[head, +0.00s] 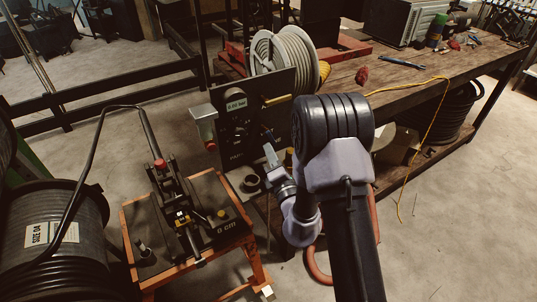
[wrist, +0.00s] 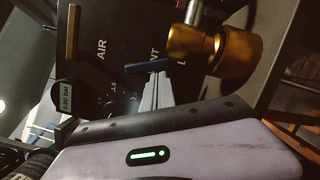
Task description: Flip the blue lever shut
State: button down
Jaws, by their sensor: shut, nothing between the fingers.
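The blue lever (wrist: 148,66) is on a dark upright panel (wrist: 110,25), beside lettering that looks like part of "VENT". In the wrist view it lies nearly level across the picture. It shows small and dark in the head view (head: 268,134). My gripper (head: 269,151) is shut and empty in front of the panel, just below the lever. In the wrist view my fingertips (wrist: 153,84) are close under the lever; I cannot tell whether they touch it.
A yellow lever (wrist: 73,32) by "AIR" and a brass fitting (wrist: 213,50) flank the blue lever. A display (wrist: 64,93) reads in bar. A hose reel (head: 285,50) stands behind the panel, a workbench (head: 420,85) at right, and an orange-framed stand (head: 205,200) at left.

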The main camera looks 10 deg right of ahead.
jog(key=shift+w+d+n, duration=0.1)
jog(key=shift+d+n, duration=0.2)
jog(key=shift+n, duration=0.2)
jog(key=shift+w+d+p, duration=0.1)
jog(key=shift+d+p, duration=0.25)
jog(key=shift+w+d, duration=0.1)
jog(key=shift+d, duration=0.1)
